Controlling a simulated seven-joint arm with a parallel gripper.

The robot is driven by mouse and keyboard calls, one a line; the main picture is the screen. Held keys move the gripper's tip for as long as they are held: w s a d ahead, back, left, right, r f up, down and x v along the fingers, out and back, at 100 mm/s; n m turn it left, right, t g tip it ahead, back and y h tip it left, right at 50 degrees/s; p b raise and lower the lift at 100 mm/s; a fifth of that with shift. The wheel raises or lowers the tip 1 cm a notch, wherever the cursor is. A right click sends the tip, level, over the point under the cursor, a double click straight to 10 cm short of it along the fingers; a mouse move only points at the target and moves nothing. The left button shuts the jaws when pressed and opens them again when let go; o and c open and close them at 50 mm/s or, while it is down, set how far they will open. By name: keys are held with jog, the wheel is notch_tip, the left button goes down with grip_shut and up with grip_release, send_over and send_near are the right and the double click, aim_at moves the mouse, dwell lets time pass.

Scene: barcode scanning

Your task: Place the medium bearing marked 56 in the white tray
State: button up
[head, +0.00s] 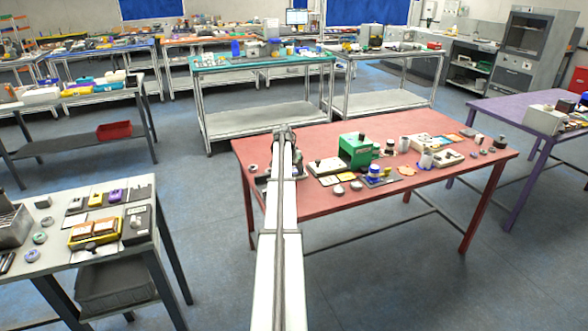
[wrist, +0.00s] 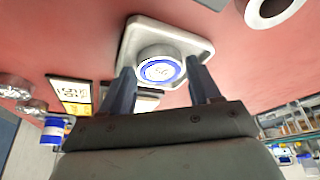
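The bearing (wrist: 160,68), with a blue ring and a pale face marked with what looks like 56, sits in the white tray (wrist: 203,47) in the wrist view. The tray is a shallow rounded square lying on the red table. My gripper (wrist: 158,76) is open, with one dark finger on each side of the bearing. Small gaps show between the fingertips and the bearing. In the head view the arm reaches over the left end of the red table (head: 330,205), and the bearing and tray cannot be made out there.
In the head view, a green machine (head: 356,150) and several small items stand right of the arm. The table's front strip is clear.

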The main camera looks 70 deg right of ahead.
jog(key=v, duration=1.2)
jog(key=shift+r, duration=0.1)
dwell(0.5)
